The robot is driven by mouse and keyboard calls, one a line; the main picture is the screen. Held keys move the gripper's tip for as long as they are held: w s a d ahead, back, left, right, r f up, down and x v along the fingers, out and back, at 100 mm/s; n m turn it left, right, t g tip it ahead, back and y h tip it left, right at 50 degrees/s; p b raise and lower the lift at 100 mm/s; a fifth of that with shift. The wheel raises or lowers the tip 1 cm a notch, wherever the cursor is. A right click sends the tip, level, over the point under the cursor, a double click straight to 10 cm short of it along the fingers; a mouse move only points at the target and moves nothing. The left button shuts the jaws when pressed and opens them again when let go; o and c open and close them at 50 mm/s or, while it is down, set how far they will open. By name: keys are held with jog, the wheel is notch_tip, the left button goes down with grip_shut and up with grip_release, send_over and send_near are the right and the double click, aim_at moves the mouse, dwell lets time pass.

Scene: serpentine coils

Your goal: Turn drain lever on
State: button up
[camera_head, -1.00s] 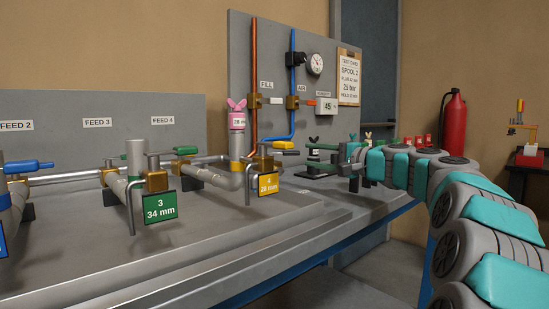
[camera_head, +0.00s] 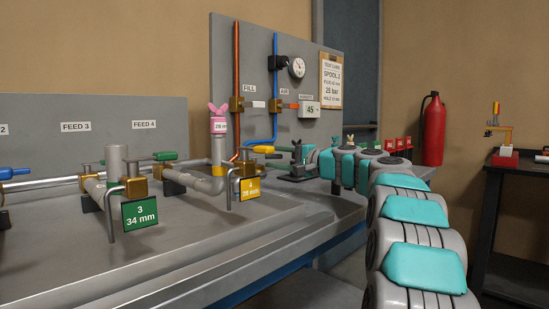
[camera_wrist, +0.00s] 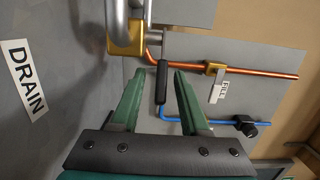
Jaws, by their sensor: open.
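My gripper (camera_wrist: 159,76) shows in the wrist view with its two green fingers apart and nothing held. A black lever grip (camera_wrist: 162,82) lies in line with the gap between the fingertips. A metal rod runs from this grip up beside a brass valve body (camera_wrist: 125,36); I cannot tell whether the grip is fully between the fingers or beyond them. A white DRAIN label (camera_wrist: 22,91) is on the grey surface at the left. In the head view my gripper (camera_head: 310,160) is small near the bench's right end, and the drain lever cannot be clearly made out.
The upright panel (camera_head: 235,60) carries orange and blue pipes and a gauge (camera_head: 297,68). In the wrist view an orange pipe (camera_wrist: 255,73) and a blue pipe (camera_wrist: 215,121) run close to the right finger. A red extinguisher (camera_head: 433,130) stands right.

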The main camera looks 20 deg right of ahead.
grip_shut()
dwell(1.4)
